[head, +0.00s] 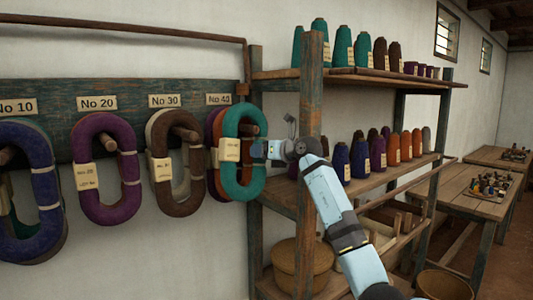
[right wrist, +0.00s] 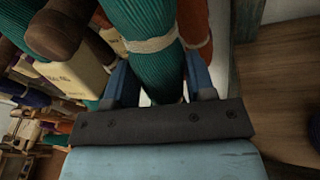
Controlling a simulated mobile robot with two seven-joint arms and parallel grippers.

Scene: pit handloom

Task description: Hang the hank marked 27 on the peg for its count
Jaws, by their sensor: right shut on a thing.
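My right gripper (head: 262,149) is shut on the right side of a teal hank (head: 243,188) at the No 40 peg (head: 250,130). The peg's end shows inside the hank's loop. In the right wrist view the teal strand (right wrist: 150,45) with its pale tie lies between the fingers (right wrist: 160,85), and a wooden peg end (right wrist: 55,32) is close by on the left. The hank's paper label (head: 229,149) is too small to read surely. Orange and purple hanks (head: 213,175) hang behind it. I cannot make out a 27 on any label. My left gripper is out of view.
The peg board (head: 130,95) carries plates No 10, 20, 30 and 40. Blue (head: 30,220), purple (head: 105,205) and brown (head: 175,200) hanks hang left of the teal one. A shelf post (head: 310,200) stands just right, with yarn cones behind. Baskets (head: 300,260) sit below.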

